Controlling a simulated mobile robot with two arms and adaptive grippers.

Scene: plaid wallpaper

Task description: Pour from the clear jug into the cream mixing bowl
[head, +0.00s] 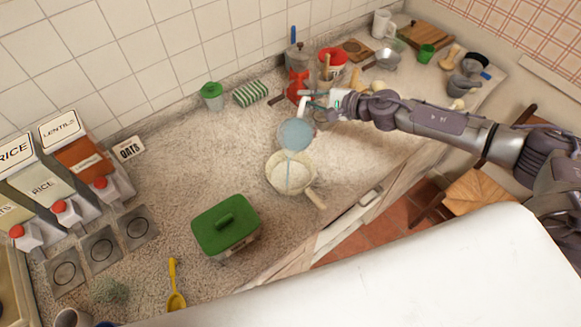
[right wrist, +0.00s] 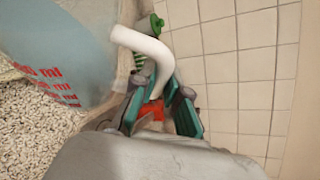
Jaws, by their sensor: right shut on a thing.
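The clear jug (head: 296,134) is held tilted above the cream mixing bowl (head: 309,178), and a thin bluish stream runs down from it into the bowl. The bowl stands on the counter, with its handle pointing to the lower right. My right gripper (head: 318,103) is shut on the jug's white handle. In the right wrist view the clear jug (right wrist: 55,45) with red ml marks fills the upper left, and its white handle (right wrist: 146,45) runs down between the teal fingers of my right gripper (right wrist: 160,97). My left gripper is not in view.
A green-lidded box (head: 225,225) stands left of and nearer than the bowl. A yellow scoop (head: 174,285) lies near the front. Labelled dispensers (head: 70,160) stand at the left. Red containers and utensils crowd behind the jug.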

